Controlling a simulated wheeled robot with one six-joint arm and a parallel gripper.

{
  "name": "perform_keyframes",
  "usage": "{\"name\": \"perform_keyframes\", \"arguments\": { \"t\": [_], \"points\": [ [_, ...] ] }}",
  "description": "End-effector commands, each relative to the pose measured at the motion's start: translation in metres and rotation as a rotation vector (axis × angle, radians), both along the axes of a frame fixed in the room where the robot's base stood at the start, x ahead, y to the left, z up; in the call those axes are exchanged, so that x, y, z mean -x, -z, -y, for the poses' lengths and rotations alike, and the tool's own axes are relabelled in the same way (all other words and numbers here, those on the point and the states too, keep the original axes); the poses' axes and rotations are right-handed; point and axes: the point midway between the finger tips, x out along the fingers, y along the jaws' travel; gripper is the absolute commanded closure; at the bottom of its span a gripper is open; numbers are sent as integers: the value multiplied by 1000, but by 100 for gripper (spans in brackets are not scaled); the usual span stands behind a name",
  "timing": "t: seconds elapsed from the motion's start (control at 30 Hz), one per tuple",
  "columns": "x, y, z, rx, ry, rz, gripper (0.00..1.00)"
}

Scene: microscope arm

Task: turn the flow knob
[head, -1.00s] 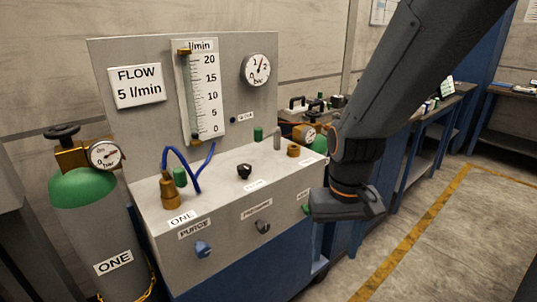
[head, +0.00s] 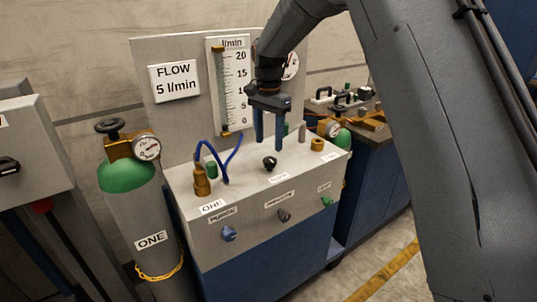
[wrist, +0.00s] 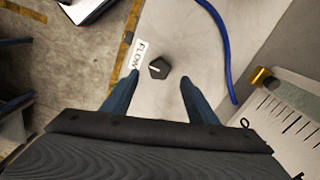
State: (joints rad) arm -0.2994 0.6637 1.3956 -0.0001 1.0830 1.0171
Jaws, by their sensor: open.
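The flow knob (head: 269,163) is a small black knob with a white pointer line, on the sloped top of the grey panel. It also shows in the wrist view (wrist: 158,68), beside a label reading FLOW (wrist: 138,54). My gripper (head: 268,147) is open and points down just above the knob, with nothing between its blue fingers. In the wrist view the knob lies between the two fingers (wrist: 152,92) and ahead of them, nearer the left one. I see no contact. The flow tube (head: 229,85) stands on the upright board behind, beside a sign reading FLOW 5 l/min (head: 173,82).
A blue hose (head: 227,165) loops up from a brass fitting (head: 201,180) left of the knob. A brass fitting (head: 317,144) stands to its right. Blue, grey and green knobs line the front face. A gas cylinder (head: 143,230) labelled ONE stands at left.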

Motion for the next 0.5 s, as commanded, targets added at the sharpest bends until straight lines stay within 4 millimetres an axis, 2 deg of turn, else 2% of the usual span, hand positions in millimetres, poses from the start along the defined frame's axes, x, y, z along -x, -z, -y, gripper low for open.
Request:
{"name": "perform_keyframes", "arguments": {
  "t": [0.3, 0.5],
  "points": [
    [2, 47, 1, 1, -2, -3, 47],
    [1, 65, 1, 0, -2, -1, 47]
  ]
}}
